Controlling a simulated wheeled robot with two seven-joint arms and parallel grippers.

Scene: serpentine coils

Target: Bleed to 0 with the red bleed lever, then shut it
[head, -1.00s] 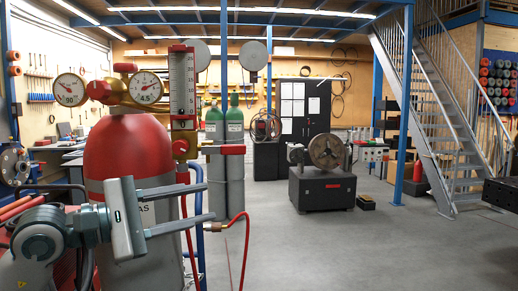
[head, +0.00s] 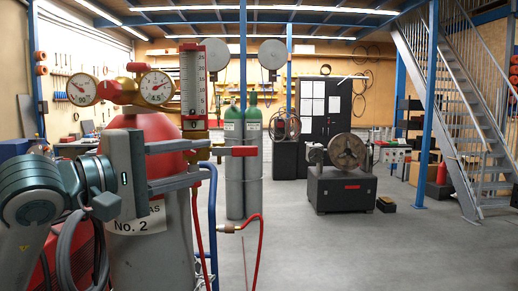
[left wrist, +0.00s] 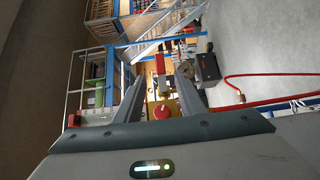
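The red bleed lever (head: 240,151) points sideways to the right from a brass fitting beneath the clear scale tube (head: 194,88). Two dial gauges, left (head: 82,90) and right (head: 156,88), sit on the brass regulator above a red-shouldered gas cylinder (head: 155,240) labelled No. 2. My left gripper (head: 213,161) is open; its two fingers point right, just left of the lever, with nothing gripped. In the left wrist view the fingers (left wrist: 160,82) are apart, with a red knob (left wrist: 162,110) and the red lever (left wrist: 160,64) showing between them. My right gripper is out of view.
A red hose (head: 258,240) curves from a brass end right of the cylinder. Green-topped cylinders (head: 243,165) stand behind. A black machine block (head: 342,190) stands mid-floor, and stairs (head: 465,110) rise at right. Floor at front right is clear.

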